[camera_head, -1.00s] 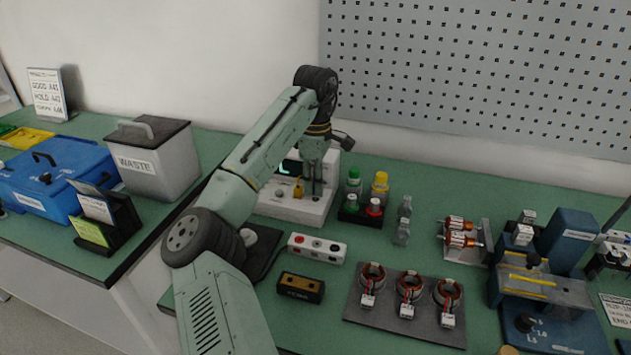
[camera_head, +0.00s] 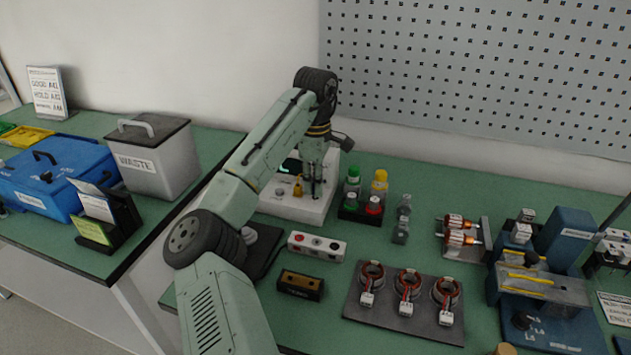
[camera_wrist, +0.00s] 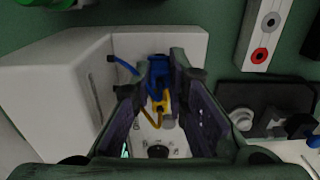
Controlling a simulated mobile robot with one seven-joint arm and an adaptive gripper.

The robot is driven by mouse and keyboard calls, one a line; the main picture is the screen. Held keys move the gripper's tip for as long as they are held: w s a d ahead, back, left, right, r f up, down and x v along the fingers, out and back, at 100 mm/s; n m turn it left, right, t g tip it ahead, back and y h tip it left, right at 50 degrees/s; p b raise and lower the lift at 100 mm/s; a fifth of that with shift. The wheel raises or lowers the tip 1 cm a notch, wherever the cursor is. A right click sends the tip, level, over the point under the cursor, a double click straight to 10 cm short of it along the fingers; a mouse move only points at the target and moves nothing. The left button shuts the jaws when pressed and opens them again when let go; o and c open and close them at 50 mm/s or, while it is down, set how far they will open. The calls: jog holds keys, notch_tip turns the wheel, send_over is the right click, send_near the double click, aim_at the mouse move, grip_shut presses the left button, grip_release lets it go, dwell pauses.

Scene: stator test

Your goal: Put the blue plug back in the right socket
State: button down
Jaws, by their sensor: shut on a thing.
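My gripper (camera_head: 315,180) points down over the white tester box (camera_head: 290,207) at the back of the bench. In the wrist view my gripper (camera_wrist: 166,62) is shut on the blue plug (camera_wrist: 157,70), whose blue cable runs off to the left. A yellow plug (camera_wrist: 162,105) with a yellow cable shows just beside it between the fingers, and in the head view it stands on the box (camera_head: 298,188). The fingers hide the blue plug's tip and the sockets around it, so I cannot tell whether it is in a socket.
Right of the tester is a dark rack of green, yellow and red-capped bottles (camera_head: 349,214). In front are a white block with coloured sockets (camera_head: 330,258) and a black block (camera_head: 300,285). A grey tray (camera_head: 380,335) holds three wound stators.

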jog(key=shift+f, duration=0.75)
dwell(0.5)
jog(key=c, duration=1.5)
grip_release()
notch_tip(320, 180, up, 12)
